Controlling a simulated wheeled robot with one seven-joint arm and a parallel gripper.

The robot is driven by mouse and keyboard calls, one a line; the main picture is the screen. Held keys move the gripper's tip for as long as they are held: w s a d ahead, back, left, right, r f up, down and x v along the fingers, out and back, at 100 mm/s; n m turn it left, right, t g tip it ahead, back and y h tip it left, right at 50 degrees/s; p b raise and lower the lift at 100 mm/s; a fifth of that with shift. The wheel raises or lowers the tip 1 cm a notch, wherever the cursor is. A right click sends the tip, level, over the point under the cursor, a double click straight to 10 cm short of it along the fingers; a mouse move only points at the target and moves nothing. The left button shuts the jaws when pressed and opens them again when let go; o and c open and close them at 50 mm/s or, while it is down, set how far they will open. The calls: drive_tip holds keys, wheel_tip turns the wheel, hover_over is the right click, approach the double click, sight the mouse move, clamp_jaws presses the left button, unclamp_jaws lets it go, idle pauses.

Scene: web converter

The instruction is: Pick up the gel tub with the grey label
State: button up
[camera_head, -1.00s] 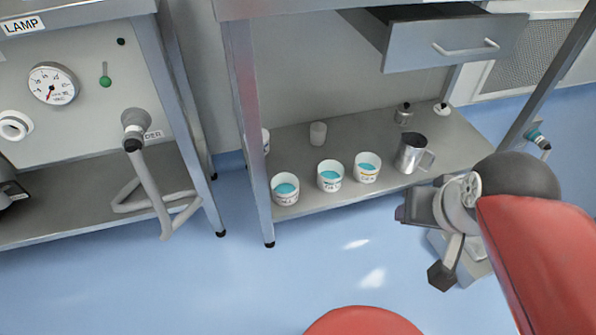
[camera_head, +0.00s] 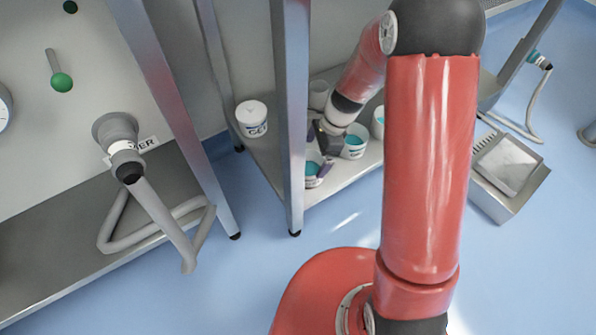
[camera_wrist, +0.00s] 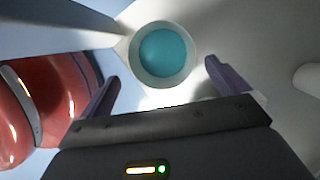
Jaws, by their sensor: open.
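Several white gel tubs stand on the lower shelf. An open tub with teal gel (camera_head: 313,180) is at the shelf's front left, partly hidden by my gripper (camera_head: 320,160). My gripper is open and empty, just above this tub. In the wrist view, an open tub (camera_wrist: 163,53) lies ahead between my spread fingers (camera_wrist: 162,71), apart from both. A second open tub (camera_head: 354,146) is just right of my gripper. A third (camera_head: 377,122) is partly behind my arm. A lidded tub marked GEL (camera_head: 252,120) stands at the left. I cannot make out which label is grey.
A steel table leg (camera_head: 291,120) rises close left of my gripper, and a leg also shows in the wrist view (camera_wrist: 55,38). A grey handle on a hose (camera_head: 125,160) hangs at the left bench.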

sight(308, 170)
drive_tip(key=b+x, duration=0.2)
drive_tip(key=x, duration=0.7)
drive_tip(key=shift+w, duration=0.15)
drive_tip(key=shift+r, duration=0.15)
drive_tip(key=c, duration=0.9)
